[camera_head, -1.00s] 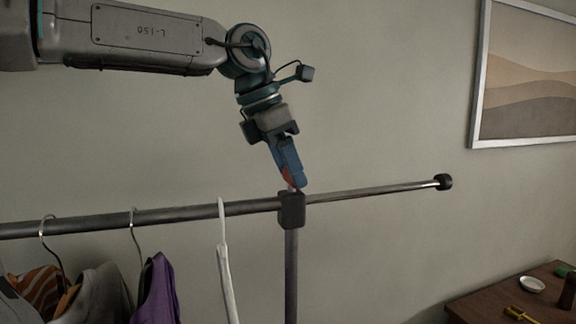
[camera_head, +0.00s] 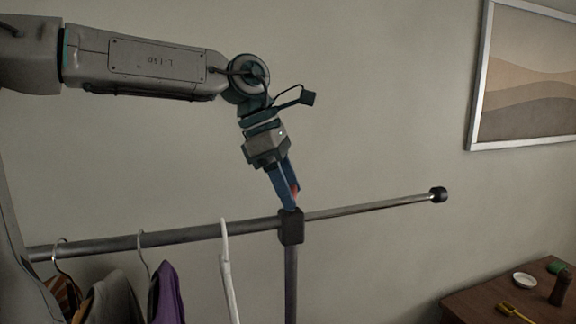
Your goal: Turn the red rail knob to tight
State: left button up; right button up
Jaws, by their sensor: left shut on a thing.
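The red rail knob (camera_head: 295,190) shows as a small red patch between the blue fingers of my left gripper (camera_head: 290,202). It sits just above the black clamp block (camera_head: 291,228) where the horizontal rail meets the upright post. My left gripper points down and is shut on the knob; the fingers hide most of it. The rail (camera_head: 180,236) runs from the left through the clamp, and its thinner part (camera_head: 370,207) reaches out to the right. My right gripper is not in view.
Clothes on hangers, with a purple garment (camera_head: 167,292) among them, hang from the left part of the rail. A white hanger (camera_head: 228,270) hangs near the clamp. A wooden table (camera_head: 480,306) with a white dish (camera_head: 525,280) stands lower right. A framed picture (camera_head: 528,80) is on the wall.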

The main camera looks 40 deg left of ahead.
pick_arm(q)
jog(key=m+p, duration=0.1)
jog(key=m+g+p, duration=0.1)
jog(key=shift+w+r+m+p, duration=0.1)
jog(key=shift+r+m+p, duration=0.15)
jog(key=shift+m+p, duration=0.15)
jog(key=shift+a+f+m+g+p, duration=0.1)
jog(key=shift+m+g+p, duration=0.3)
jog(key=shift+m, duration=0.4)
jog(key=m, duration=0.2)
jog(key=m+g, duration=0.1)
jog(key=shift+w+f+m+h, duration=0.15)
jog(key=shift+m+h, duration=0.15)
jog(key=shift+m, duration=0.1)
jog(key=shift+w+m+g, duration=0.1)
jog(key=shift+m+g, duration=0.9)
jog(key=shift+m, duration=1.2)
jog(key=o, duration=1)
